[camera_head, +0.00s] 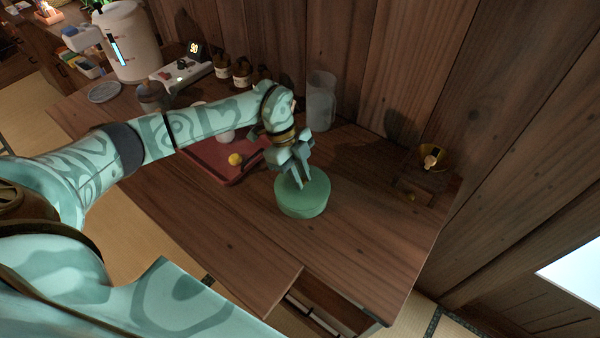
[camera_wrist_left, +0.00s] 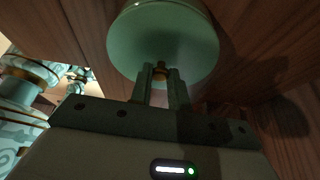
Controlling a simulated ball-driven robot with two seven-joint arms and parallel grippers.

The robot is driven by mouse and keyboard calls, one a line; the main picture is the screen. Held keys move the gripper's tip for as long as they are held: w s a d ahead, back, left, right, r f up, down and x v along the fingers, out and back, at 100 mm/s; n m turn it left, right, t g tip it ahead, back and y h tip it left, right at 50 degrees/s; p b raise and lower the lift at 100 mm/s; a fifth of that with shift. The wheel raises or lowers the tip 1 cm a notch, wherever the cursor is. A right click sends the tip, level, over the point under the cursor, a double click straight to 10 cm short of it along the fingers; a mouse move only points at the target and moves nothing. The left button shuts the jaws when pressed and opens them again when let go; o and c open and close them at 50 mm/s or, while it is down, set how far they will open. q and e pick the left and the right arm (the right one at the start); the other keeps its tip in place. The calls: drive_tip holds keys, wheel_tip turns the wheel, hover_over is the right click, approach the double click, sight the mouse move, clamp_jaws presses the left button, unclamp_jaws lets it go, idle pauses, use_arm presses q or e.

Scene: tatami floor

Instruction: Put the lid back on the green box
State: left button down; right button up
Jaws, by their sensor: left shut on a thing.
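The round green box (camera_head: 301,212) stands on the wooden table, right of the red tray. Its flat green lid (camera_head: 317,186) is at the top of the box and looks level; I cannot tell whether a thin gap lies between them. The lid also fills the upper part of the left wrist view (camera_wrist_left: 135,45). My left gripper (camera_head: 301,184) is above the lid, pointing down, with its fingers shut on the small brass knob (camera_wrist_left: 160,70) at the lid's middle. My right gripper is in neither view.
A red tray (camera_head: 214,162) with a yellow ball (camera_head: 235,159) lies left of the box. A clear glass vase (camera_head: 321,100) stands behind. The tabletop in front is clear.

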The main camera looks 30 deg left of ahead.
use_arm(q)
drive_tip(key=c, duration=0.8)
unclamp_jaws()
drive_tip(key=shift+o, duration=0.2)
wheel_tip(320, 180, up, 7)
drive_tip(key=p, duration=0.6)
clamp_jaws()
idle(0.4)
